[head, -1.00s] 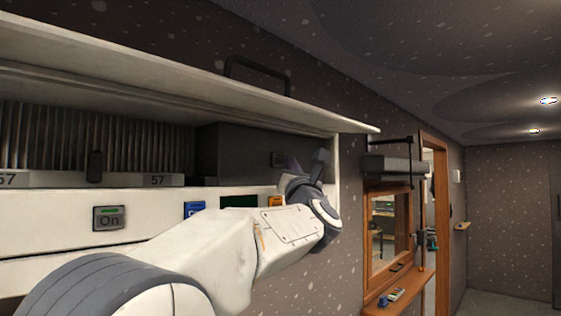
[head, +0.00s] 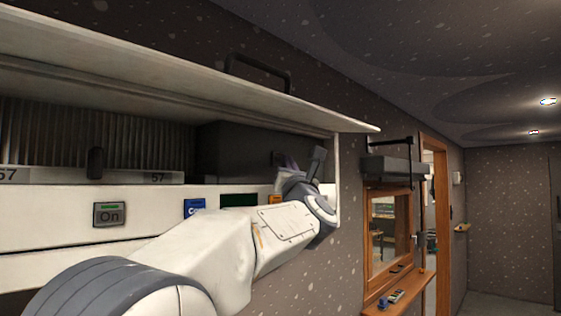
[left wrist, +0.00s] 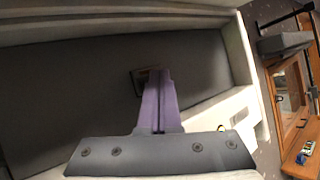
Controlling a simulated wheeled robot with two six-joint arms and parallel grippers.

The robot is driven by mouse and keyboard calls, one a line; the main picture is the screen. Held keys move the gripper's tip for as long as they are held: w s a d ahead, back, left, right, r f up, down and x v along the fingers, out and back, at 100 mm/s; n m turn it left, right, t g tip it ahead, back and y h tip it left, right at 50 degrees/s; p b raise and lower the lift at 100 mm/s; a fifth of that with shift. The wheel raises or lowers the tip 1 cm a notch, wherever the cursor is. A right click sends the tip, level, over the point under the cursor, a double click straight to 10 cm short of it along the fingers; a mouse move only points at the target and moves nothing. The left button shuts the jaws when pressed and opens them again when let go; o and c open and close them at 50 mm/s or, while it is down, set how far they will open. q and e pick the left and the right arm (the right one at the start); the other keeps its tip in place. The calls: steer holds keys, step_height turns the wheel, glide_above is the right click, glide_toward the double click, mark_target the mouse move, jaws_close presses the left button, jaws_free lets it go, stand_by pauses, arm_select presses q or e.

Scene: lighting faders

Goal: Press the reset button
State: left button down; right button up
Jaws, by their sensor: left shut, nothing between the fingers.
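My left gripper (head: 285,162) is shut and empty, at the right end of the open wall cabinet. In the left wrist view its purple fingers (left wrist: 158,98) lie together and point at the dark back panel (left wrist: 60,85). Their tips overlap a small dark square plate (left wrist: 135,80) on that panel, which may be the reset button. I cannot read a label on it, and I cannot tell whether the tips touch it. My right gripper is not in view.
The cabinet's lid (head: 180,82) is raised above my left arm. An "On" button (head: 108,214), a blue button (head: 194,208) and a small dark green panel (head: 238,200) line the white front. A black slider (head: 95,163) stands at left. A wooden-framed window (head: 388,230) is at right.

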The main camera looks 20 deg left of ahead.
arm_select(q)
steer(key=shift+w+a+b, duration=0.1)
steer(key=shift+a+b, duration=0.2)
steer(key=shift+a, duration=0.05)
stand_by(0.3)
stand_by(0.3)
steer(key=shift+s+d+b, duration=0.25)
steer(key=shift+d+b, duration=0.05)
steer(key=shift+d, duration=0.45)
steer(key=shift+s+d+b, duration=0.2)
steer(key=shift+s+d, duration=0.1)
steer(key=shift+d, duration=0.5)
steer(key=shift+s+d+b, duration=0.15)
steer(key=shift+s+d, duration=0.1)
steer(key=shift+d, duration=0.5)
steer(key=shift+s+d+b, duration=0.2)
steer(key=shift+s+d, duration=0.1)
steer(key=shift+d, duration=0.5)
steer(key=shift+f, duration=0.1)
